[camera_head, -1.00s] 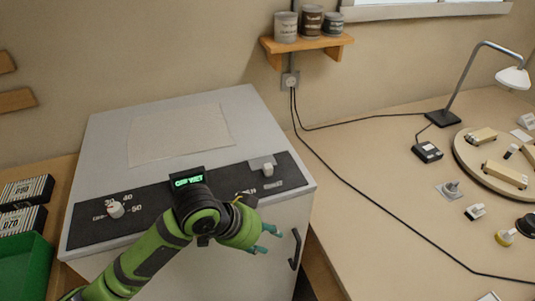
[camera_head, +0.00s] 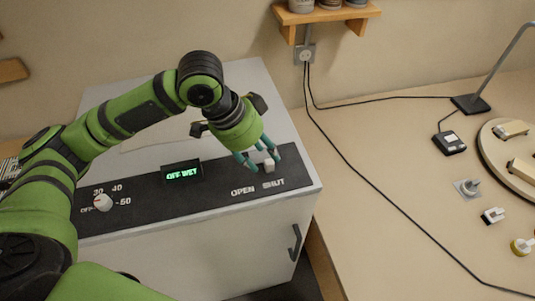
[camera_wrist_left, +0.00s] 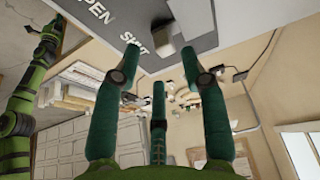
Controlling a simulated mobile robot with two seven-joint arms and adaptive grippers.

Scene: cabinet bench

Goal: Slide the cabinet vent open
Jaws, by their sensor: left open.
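The white cabinet (camera_head: 190,255) has a dark control panel on its top front edge with OPEN and SHUT labels. The vent slider knob (camera_head: 268,165), small and white, sits above the SHUT label; in the left wrist view the pale block (camera_wrist_left: 167,30) shows beyond the fingertips. My left gripper (camera_head: 258,160) is open, its teal fingers pointing down right beside the knob. I cannot tell whether a finger touches it. My right gripper is not in view.
A round dial (camera_head: 103,202) and a green-lit display (camera_head: 182,173) reading OFF-WET are on the panel. A dark handle (camera_head: 295,243) is on the cabinet's front. A cable (camera_head: 375,180) crosses the bench at right, with a lamp (camera_head: 470,103) behind.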

